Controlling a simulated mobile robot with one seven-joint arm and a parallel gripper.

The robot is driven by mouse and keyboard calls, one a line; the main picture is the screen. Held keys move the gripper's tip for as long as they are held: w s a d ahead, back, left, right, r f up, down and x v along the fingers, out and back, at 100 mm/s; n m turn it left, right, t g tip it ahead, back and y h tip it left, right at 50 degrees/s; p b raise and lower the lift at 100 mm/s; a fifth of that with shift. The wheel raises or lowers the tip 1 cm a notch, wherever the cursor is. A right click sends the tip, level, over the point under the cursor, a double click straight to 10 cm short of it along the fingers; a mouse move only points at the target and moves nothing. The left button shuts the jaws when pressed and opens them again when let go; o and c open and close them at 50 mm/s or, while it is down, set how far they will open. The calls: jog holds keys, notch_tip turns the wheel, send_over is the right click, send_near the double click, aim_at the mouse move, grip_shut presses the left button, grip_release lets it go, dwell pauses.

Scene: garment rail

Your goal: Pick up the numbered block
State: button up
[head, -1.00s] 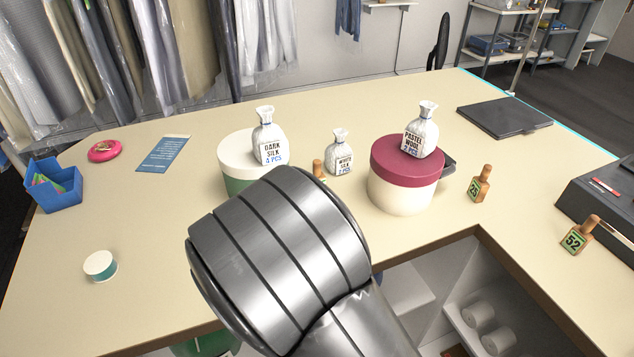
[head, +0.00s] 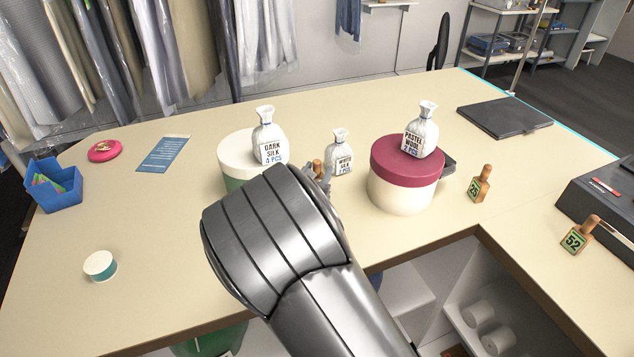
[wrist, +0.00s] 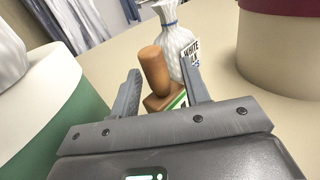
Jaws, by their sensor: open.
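A numbered block with a rounded wooden handle and a green-edged label stands in the wrist view (wrist: 154,72). Its number is hidden behind my gripper. In the head view only its handle top (head: 317,166) shows past my arm. My gripper (wrist: 161,72) is open, with one finger left of the block and the other to its right, overlapping its base in the picture. I cannot tell whether they touch it. In the head view the gripper is mostly hidden by my arm. Two more numbered blocks, 25 (head: 480,184) and 52 (head: 580,236), stand at the right.
A WHITE SILK bag (head: 339,154) stands just behind the block. A green tub with a white lid (head: 234,150) is at left, a cream tub with a maroon lid (head: 402,190) at right; each bears a bag. The front left of the counter (head: 170,260) is mostly clear.

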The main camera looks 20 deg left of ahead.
aim_at(317, 161)
grip_shut()
jog(key=shift+r, duration=0.15)
dwell(0.4)
jog(key=shift+r, duration=0.7)
notch_tip(317, 161, up, 3)
jog(key=shift+f, duration=0.2)
jog(key=w+d+r, duration=0.1)
jog(key=d+r, duration=0.5)
jog(key=d, duration=0.5)
jog(key=shift+d+r, duration=0.3)
jog(key=shift+r, duration=0.05)
